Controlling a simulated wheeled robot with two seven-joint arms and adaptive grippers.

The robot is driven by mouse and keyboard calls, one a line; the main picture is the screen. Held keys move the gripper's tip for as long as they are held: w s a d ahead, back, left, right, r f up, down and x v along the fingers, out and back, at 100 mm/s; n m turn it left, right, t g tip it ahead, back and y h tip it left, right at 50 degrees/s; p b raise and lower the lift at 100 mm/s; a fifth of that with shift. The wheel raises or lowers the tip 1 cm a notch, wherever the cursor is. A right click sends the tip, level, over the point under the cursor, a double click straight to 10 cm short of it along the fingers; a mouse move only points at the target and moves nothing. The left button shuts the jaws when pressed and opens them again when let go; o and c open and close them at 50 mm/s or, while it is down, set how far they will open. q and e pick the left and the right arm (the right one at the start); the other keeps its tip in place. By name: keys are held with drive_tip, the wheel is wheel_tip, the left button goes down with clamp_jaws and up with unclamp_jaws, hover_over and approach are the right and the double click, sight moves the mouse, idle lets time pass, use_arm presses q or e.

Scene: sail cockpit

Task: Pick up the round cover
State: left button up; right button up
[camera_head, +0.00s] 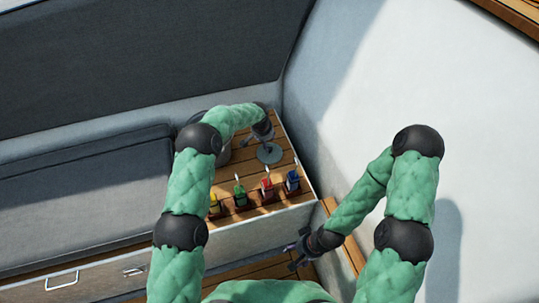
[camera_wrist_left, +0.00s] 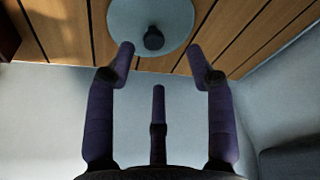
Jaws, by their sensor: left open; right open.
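The round cover (camera_head: 269,154) is a flat grey-blue disc lying on the slatted wooden top. In the left wrist view the cover (camera_wrist_left: 175,20) shows a small dark knob (camera_wrist_left: 153,39) at its middle, and its far edge is cut off by the frame. My left gripper (camera_head: 264,137) is above and just behind the cover in the head view, open and empty. In the left wrist view its three spread fingers (camera_wrist_left: 159,62) point toward the cover, and none is closed on the knob. My right gripper (camera_head: 297,254) is open and empty, low in front of the wooden top.
A row of small coloured items, yellow (camera_head: 214,203), green (camera_head: 240,196), red (camera_head: 267,188) and blue (camera_head: 292,181), stands along the front of the wooden top. A grey cushioned bench (camera_head: 85,195) lies left; a pale wall (camera_head: 430,90) rises right.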

sight(270, 148)
use_arm(q)
drive_tip(key=b+x, duration=0.2)
drive_tip(key=x, duration=0.3)
drive_tip(key=shift+s+d+f+b, duration=0.2)
drive_tip(key=shift+d+b, duration=0.15)
drive_tip(key=shift+b, duration=0.05)
drive_tip(key=shift+w+f, duration=0.15)
drive_tip(key=shift+f, duration=0.2)
drive_tip(key=shift+c, duration=0.3)
clamp_jaws()
